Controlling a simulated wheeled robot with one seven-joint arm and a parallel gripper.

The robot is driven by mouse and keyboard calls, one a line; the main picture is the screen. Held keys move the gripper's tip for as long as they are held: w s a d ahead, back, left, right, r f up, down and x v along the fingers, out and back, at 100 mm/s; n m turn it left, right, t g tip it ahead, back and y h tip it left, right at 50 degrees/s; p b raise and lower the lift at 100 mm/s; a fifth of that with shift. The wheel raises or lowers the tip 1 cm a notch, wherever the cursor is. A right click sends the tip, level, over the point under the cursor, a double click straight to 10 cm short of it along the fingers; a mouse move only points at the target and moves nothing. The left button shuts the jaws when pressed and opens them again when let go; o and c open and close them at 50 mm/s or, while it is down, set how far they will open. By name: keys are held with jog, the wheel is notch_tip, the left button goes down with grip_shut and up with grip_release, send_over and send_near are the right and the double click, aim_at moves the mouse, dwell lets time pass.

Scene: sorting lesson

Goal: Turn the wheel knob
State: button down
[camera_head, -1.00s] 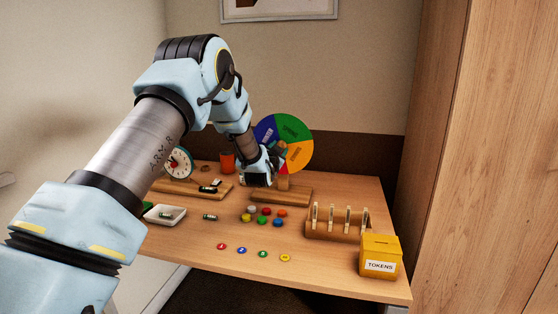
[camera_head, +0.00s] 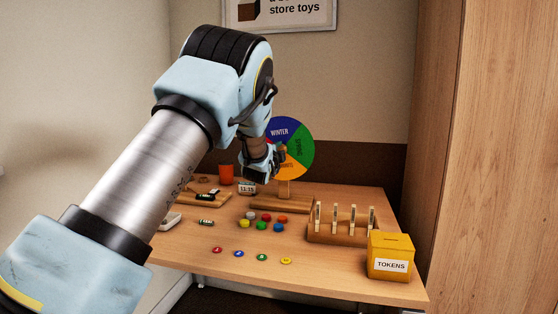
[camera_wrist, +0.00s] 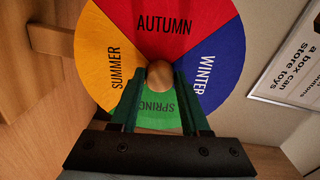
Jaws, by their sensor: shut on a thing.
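The season wheel (camera_head: 297,140) stands upright on a wooden post and base (camera_head: 282,204) at the back of the table. It has blue, green, orange and red sectors with season names. In the wrist view the wheel (camera_wrist: 115,60) fills the middle, with AUTUMN at the top and SPRING near my fingers. My gripper (camera_wrist: 160,82) is shut on the round wooden knob (camera_wrist: 160,70) at the wheel's centre. The fingers cover part of the green sector. In the head view my arm hides the wheel's left part and the knob.
A yellow TOKENS box (camera_head: 390,262) stands at the front right, beside a wooden rack (camera_head: 340,236) with several upright pegs. Coloured discs (camera_head: 262,226) and lettered tokens (camera_head: 239,254) lie mid-table. A tall wooden cabinet (camera_head: 490,150) bounds the right.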

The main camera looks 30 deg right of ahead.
jog(key=shift+m+b, duration=0.5)
jog(key=shift+m, duration=0.3)
jog(key=shift+c, duration=2)
grip_release()
jog(key=b+v, duration=0.1)
jog(key=v, duration=0.9)
jog(key=shift+s+a, duration=0.3)
